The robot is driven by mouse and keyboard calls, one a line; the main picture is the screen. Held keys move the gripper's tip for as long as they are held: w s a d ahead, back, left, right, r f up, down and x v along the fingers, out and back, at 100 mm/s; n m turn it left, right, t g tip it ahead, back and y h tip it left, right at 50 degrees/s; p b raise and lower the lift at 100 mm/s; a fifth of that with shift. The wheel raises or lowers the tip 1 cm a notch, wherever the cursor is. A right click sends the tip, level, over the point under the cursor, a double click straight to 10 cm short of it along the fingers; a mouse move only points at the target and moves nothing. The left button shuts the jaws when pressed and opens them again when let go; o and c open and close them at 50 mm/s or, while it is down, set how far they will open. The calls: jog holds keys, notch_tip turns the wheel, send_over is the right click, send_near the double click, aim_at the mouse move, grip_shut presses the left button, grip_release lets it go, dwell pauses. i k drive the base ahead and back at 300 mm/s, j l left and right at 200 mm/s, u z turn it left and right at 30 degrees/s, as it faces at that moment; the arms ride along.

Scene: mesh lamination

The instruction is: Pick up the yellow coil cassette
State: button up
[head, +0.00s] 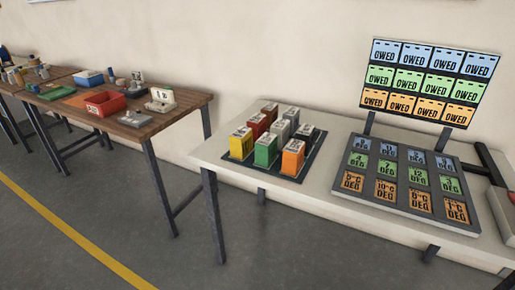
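The yellow coil cassette (241,143) stands upright at the front left of a dark rack (311,152) on the light table. It is next to the green cassette (265,150) on its right, with a dark red cassette (257,126) behind it. Its front and top show, and nothing holds it. My gripper is not in view.
An orange cassette (292,157), another red one and grey ones share the rack. A sloped panel of labelled tiles (350,206) and an upright "OWED" board (425,79) stand to the right. A cluttered wooden table (190,101) is at left, with floor (150,225) clear in front.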

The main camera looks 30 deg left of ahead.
aim_at(240, 140)
jog(key=u, duration=1.25)
jog(key=i+j+u, duration=0.1)
jog(key=i+u, duration=0.3)
jog(key=i, duration=1.75)
